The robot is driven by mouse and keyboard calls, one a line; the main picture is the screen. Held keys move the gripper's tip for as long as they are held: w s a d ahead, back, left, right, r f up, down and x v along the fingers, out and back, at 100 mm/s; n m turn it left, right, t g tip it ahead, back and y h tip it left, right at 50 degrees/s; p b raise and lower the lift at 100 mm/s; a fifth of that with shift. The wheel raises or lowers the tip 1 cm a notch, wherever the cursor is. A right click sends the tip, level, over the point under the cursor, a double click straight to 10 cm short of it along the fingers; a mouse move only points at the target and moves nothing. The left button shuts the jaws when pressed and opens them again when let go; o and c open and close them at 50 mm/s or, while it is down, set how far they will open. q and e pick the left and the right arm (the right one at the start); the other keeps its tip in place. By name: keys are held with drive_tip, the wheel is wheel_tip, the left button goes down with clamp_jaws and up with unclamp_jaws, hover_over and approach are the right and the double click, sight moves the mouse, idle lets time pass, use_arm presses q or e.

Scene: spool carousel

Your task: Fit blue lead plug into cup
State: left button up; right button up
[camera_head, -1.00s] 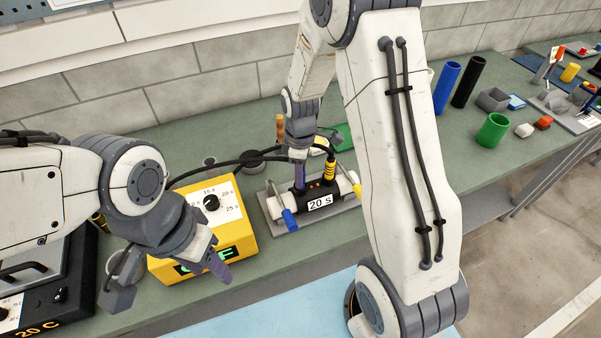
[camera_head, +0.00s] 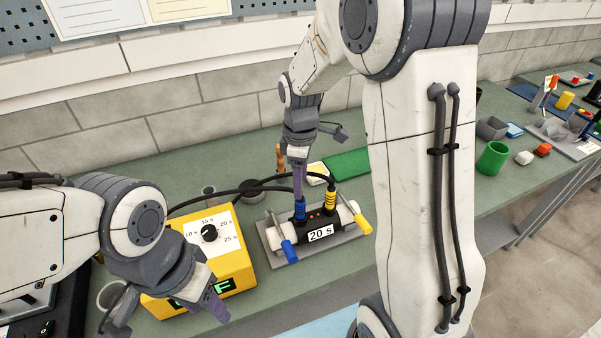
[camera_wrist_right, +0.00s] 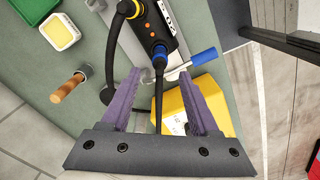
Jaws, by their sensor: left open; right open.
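The blue lead plug (camera_head: 300,209) stands upright at the left socket of the black block (camera_head: 321,226) labelled "20 s". In the right wrist view the blue plug (camera_wrist_right: 159,52) meets the block (camera_wrist_right: 158,28), with its black lead running back from it. I cannot see how deep it sits in the cup. My right gripper (camera_head: 299,190) is just above the plug; its purple fingers are open on either side of the lead in the right wrist view (camera_wrist_right: 161,76). My left gripper (camera_head: 217,303) is open and empty in front of the yellow timer box.
A yellow plug (camera_head: 331,200) stands at the block's right socket. Blue-handled (camera_head: 289,250) and yellow-handled (camera_head: 363,224) levers flank the block. The yellow timer box (camera_head: 232,262) is at left. A wooden-handled tool (camera_head: 280,157) and green mat (camera_head: 347,163) lie behind.

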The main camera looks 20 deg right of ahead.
drive_tip(key=s+a+r+m, duration=0.2)
drive_tip(key=s+a+r, duration=0.3)
drive_tip(key=s+a, duration=0.6)
drive_tip(key=s+a+f+m+y, duration=0.1)
drive_tip(key=s+a+m, duration=0.1)
drive_tip(key=s, duration=1)
drive_tip(key=shift+s+a, duration=0.35)
drive_tip(key=shift+a, duration=0.2)
wheel_tip(320, 180, down, 5)
drive_tip(key=b, duration=0.5)
